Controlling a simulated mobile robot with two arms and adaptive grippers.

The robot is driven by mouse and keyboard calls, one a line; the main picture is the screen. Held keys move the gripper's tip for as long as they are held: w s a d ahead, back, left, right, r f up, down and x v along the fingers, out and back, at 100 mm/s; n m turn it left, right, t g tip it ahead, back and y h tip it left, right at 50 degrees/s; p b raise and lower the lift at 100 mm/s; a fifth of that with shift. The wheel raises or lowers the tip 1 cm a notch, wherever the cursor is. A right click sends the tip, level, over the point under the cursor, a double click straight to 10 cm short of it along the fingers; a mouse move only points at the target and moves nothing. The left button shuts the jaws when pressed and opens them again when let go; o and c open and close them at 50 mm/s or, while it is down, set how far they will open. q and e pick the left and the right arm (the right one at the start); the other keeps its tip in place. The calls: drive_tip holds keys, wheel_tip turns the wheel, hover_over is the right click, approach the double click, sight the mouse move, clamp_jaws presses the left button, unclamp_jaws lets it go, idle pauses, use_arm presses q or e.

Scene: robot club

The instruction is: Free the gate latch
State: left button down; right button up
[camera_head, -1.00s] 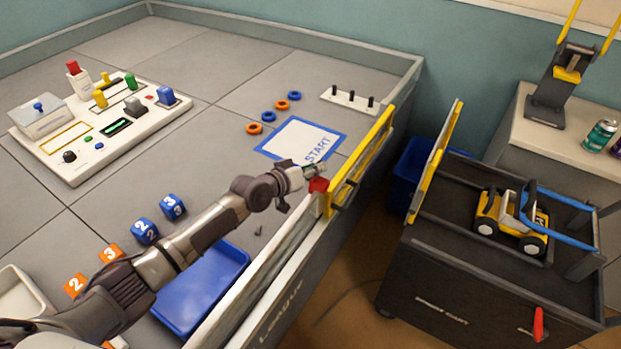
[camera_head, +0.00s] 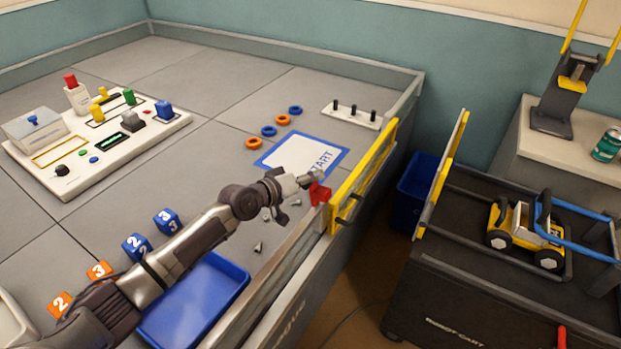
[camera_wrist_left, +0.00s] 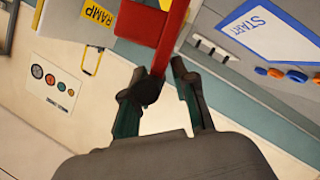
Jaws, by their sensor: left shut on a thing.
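The red gate latch (camera_head: 320,194) sits on the wall of the grey arena at the near end of the yellow-framed gate (camera_head: 362,172). In the left wrist view the latch (camera_wrist_left: 158,25) is a red bar reaching down to my fingers. My left gripper (camera_head: 314,178) is at the latch, its fingers (camera_wrist_left: 165,75) shut on the red bar. The fingers hide part of the latch, so I cannot tell whether it is engaged. The gate stands upright in line with the wall. My right gripper is not in view.
Beyond the gate is a dark cart (camera_head: 480,290) carrying a yellow vehicle (camera_head: 525,240). Floor shows between cart and arena.

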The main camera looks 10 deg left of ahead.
use_arm(q)
drive_tip(key=c, duration=1.2)
unclamp_jaws()
drive_tip(key=shift+s+d+f, duration=0.2)
drive_tip(key=shift+d+f, duration=0.1)
drive_tip(key=shift+f, duration=0.1)
drive_tip(key=shift+o, duration=0.9)
drive_tip(key=shift+r, duration=0.25)
drive_tip(key=shift+w+a, duration=0.1)
drive_tip(key=shift+a, duration=0.05)
drive_tip(key=v, duration=1.2)
